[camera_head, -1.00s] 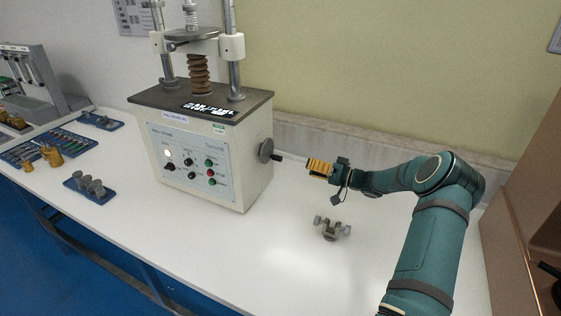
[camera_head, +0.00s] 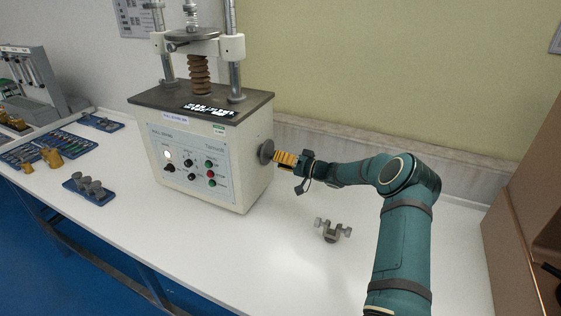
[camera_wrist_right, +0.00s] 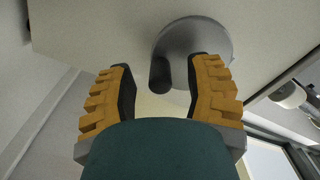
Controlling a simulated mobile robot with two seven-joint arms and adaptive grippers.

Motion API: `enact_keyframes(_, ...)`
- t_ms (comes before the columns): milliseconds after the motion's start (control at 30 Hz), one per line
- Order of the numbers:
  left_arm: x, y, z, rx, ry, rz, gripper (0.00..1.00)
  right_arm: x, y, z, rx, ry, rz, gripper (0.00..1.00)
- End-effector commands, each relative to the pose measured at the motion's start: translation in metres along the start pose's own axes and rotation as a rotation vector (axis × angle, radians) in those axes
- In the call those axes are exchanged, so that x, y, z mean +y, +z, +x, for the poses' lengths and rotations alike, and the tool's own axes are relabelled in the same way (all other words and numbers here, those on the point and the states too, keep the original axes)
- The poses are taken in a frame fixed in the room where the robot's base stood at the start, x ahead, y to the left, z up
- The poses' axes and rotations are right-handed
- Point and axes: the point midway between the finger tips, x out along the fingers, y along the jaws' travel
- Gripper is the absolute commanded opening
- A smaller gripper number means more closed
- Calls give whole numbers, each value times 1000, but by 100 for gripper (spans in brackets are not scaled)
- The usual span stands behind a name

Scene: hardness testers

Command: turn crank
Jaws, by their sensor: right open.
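The crank is a grey disc (camera_head: 266,151) with a dark handle on the right side of the white tester (camera_head: 212,155). In the right wrist view the disc (camera_wrist_right: 205,42) shows with its black handle (camera_wrist_right: 160,75) pointing toward the camera. My right gripper (camera_head: 278,157) is at the crank, its yellow fingers reaching the handle and hiding it in the head view. In the right wrist view the gripper (camera_wrist_right: 162,80) is open. The handle lies between its two fingers, with gaps on both sides. My left gripper is not in view.
A small grey metal fixture (camera_head: 332,231) stands on the white table (camera_head: 265,260) below my right arm. Blue trays (camera_head: 88,189) with metal parts lie to the left. The wall is close behind the table. The table front is clear.

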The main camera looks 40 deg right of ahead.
Motion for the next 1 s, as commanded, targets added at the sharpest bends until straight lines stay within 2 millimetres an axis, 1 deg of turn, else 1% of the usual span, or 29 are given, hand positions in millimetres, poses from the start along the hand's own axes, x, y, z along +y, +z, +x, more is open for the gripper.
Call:
enact_keyframes(67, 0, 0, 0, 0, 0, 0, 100, 0, 0, 0, 0, 0, 0, 51)
enact_keyframes(100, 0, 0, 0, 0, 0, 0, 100, 0, 0, 0, 0, 0, 0, 43)
enact_keyframes(167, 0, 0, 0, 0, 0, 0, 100, 0, 0, 0, 0, 0, 0, 22)
enact_keyframes(200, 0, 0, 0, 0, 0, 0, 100, 0, 0, 0, 0, 0, 0, 8)
enact_keyframes(233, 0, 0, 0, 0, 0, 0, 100, 0, 0, 0, 0, 0, 0, 0)
enact_keyframes(667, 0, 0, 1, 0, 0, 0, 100, 0, 1, 0, -1, 0, 23, 0)
enact_keyframes(867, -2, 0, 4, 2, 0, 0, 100, -1, 4, 0, -1, 1, 113, 0)
enact_keyframes(1000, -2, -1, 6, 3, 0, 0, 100, -2, 8, 0, -2, 1, 214, 0)
